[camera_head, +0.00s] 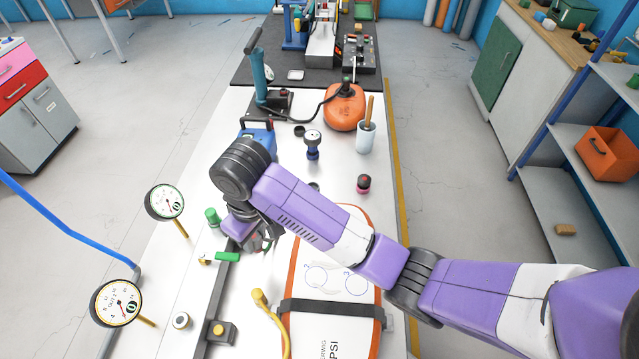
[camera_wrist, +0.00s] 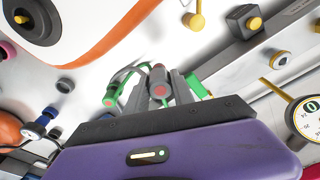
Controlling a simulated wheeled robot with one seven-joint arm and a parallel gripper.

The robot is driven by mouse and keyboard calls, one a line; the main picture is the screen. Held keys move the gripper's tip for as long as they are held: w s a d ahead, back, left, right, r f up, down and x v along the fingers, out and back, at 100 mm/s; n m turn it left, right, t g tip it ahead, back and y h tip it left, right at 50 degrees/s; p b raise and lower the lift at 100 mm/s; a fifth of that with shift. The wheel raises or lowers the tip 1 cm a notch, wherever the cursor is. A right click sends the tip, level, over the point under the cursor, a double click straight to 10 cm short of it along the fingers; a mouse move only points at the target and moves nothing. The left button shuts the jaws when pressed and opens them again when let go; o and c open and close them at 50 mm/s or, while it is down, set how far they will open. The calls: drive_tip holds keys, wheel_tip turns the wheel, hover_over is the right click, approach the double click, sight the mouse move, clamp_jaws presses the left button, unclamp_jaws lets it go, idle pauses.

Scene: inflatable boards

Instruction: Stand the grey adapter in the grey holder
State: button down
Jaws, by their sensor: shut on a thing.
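My gripper (camera_wrist: 158,88) is shut on a small grey piece with a red tip (camera_wrist: 158,72), which I take to be the grey adapter. The piece sits between two grey fingers in the wrist view. In the head view my gripper (camera_head: 262,238) is low over the white table, left of the orange-edged board (camera_head: 340,240), and my arm hides much of it. I cannot tell whether the piece touches anything below. I cannot make out the grey holder for certain in either view.
A green block (camera_head: 227,256) and green cylinder (camera_head: 212,216) are close left of my gripper. A dark rail (camera_head: 222,290) carries a yellow-knobbed block (camera_head: 221,331). Two dial gauges (camera_head: 165,202) (camera_head: 117,303) stand at the left edge. A yellow hose fitting (camera_head: 262,300) lies beside the board.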

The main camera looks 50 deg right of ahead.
drive_tip(key=shift+w+d+f+n+b, duration=0.15)
drive_tip(key=shift+w+d+n+b, duration=0.1)
drive_tip(key=shift+w+n+b, duration=0.2)
drive_tip(key=shift+w+d+f+n+b, duration=0.15)
drive_tip(key=shift+n+b, duration=0.25)
drive_tip(key=shift+n, duration=0.25)
drive_tip(key=shift+w+a+f+n+b, duration=0.15)
drive_tip(key=shift+n+b, duration=0.25)
drive_tip(key=shift+n, duration=0.2)
drive_tip(key=w+d+r+n+b, duration=0.15)
drive_tip(key=d+b, duration=0.25)
drive_tip(key=d, duration=0.4)
drive_tip(key=w+d+n+b, duration=0.15)
drive_tip(key=d+b, duration=0.25)
drive_tip(key=d, duration=0.4)
drive_tip(key=w+d+r+m+b, duration=0.1)
drive_tip(key=w+d+r+b, duration=0.2)
drive_tip(key=d+r, duration=0.7)
drive_tip(key=shift+y, duration=0.3)
wheel_tip(320, 180, down, 19)
drive_tip(key=shift+f+b, duration=0.15)
drive_tip(key=shift+b, duration=0.55)
drive_tip(key=shift+f, duration=0.1)
drive_tip(key=c, duration=1.1)
unclamp_jaws()
